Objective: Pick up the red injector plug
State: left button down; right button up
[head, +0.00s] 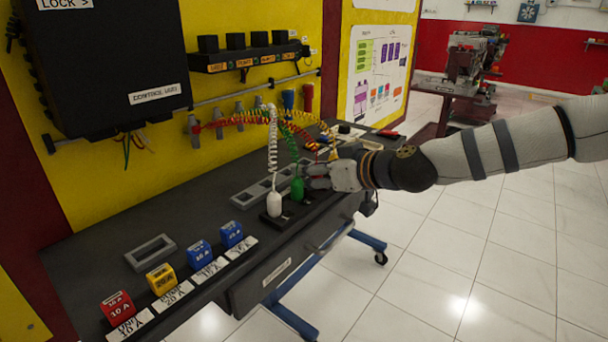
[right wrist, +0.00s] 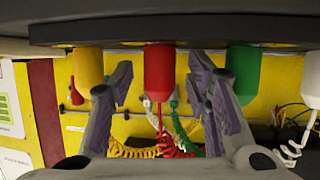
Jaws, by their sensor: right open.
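The red injector plug (right wrist: 159,68) shows in the right wrist view, with its red coiled cord (right wrist: 172,146) leading from it. My right gripper (right wrist: 161,80) is open, with one finger on each side of the red plug in that view and visible gaps between them. The plug is not held. A yellow plug (right wrist: 88,68) and a green plug (right wrist: 243,72) flank it, near the outer sides of the fingers. In the head view my right gripper (head: 312,176) is at the black plug holder (head: 281,216), beside the green plug, and hides the red one. My left gripper is out of view.
A white plug (head: 274,204) stands at the near end of the holder. Coiled cords (head: 273,140) rise to the yellow wall panel. Coloured fuse blocks (head: 161,279) and a grey frame (head: 150,252) lie on the dark bench. A black control box (head: 115,60) hangs above.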

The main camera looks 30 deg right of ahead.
jog(key=shift+s+d+r, duration=0.1)
jog(key=shift+s+r, duration=0.1)
jog(key=shift+s, duration=0.1)
grip_shut()
